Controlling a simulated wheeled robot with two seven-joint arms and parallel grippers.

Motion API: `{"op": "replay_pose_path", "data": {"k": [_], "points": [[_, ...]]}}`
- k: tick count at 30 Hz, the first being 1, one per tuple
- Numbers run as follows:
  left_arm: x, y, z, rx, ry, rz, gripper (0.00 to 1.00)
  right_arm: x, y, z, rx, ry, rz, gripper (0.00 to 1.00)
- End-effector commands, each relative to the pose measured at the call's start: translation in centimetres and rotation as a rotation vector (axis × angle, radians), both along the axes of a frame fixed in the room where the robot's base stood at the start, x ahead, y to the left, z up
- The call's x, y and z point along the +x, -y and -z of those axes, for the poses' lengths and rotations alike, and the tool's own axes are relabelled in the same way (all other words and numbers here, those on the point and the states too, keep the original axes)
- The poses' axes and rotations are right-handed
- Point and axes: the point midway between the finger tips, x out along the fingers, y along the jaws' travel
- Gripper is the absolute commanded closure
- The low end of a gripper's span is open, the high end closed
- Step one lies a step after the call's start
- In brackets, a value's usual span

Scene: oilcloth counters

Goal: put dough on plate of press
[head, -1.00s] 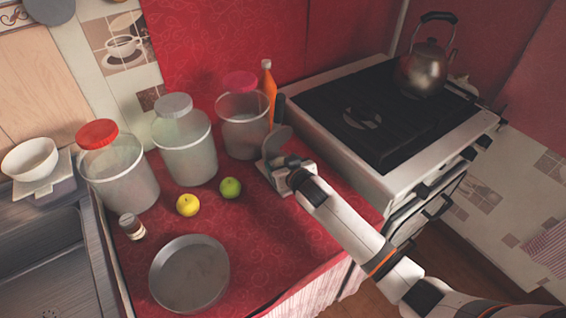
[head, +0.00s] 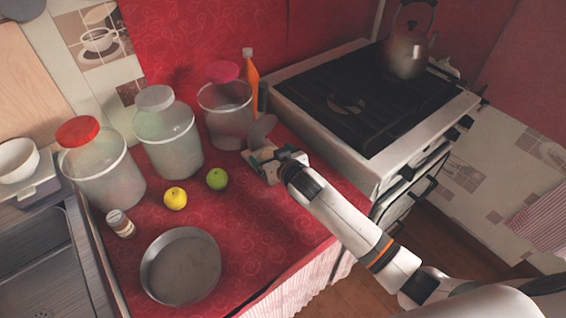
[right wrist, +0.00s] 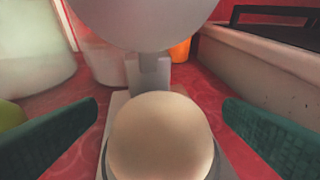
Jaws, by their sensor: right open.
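The press stands at the back right of the red counter, next to the stove. Its raised round grey lid (head: 262,130) shows in the head view and fills the top of the right wrist view (right wrist: 140,18). The pale, round dough (right wrist: 160,138) shows in the right wrist view, below the lid and seemingly resting on the press's grey plate (right wrist: 225,166). My right gripper (head: 266,164) is at the press. Its green fingers are open, one on each side of the dough and apart from it (right wrist: 160,115). My left gripper is not in view.
Jars with a red lid (head: 78,131), grey lid (head: 155,98) and pink lid (head: 222,71) line the back. An orange bottle (head: 251,72), yellow fruit (head: 175,198), green fruit (head: 217,179), small bottle (head: 120,223) and round pan (head: 181,266) stand nearby. The stove (head: 365,100) borders the right.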

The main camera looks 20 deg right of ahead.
Motion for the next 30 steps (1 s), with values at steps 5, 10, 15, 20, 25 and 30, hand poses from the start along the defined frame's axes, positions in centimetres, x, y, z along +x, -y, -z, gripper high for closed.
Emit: {"op": "replay_pose_path", "data": {"k": [5,10,15,20,25,30], "points": [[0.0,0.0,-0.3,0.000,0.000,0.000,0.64,-3.5,0.7,-1.5,0.001,0.000,-0.001,0.09],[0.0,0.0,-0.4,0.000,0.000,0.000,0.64,-6.3,1.3,-2.6,0.001,-0.001,0.000,0.09],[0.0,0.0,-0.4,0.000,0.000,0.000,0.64,-8.0,1.6,-3.4,-0.001,0.000,0.001,0.09],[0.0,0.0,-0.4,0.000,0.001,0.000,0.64,-8.4,1.7,-3.6,0.000,0.000,0.001,0.09],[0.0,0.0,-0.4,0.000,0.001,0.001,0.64,-8.4,1.7,-3.6,0.000,0.001,0.001,0.09],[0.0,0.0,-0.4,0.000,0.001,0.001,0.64,-8.4,1.7,-3.6,0.000,0.001,0.001,0.09]]}}
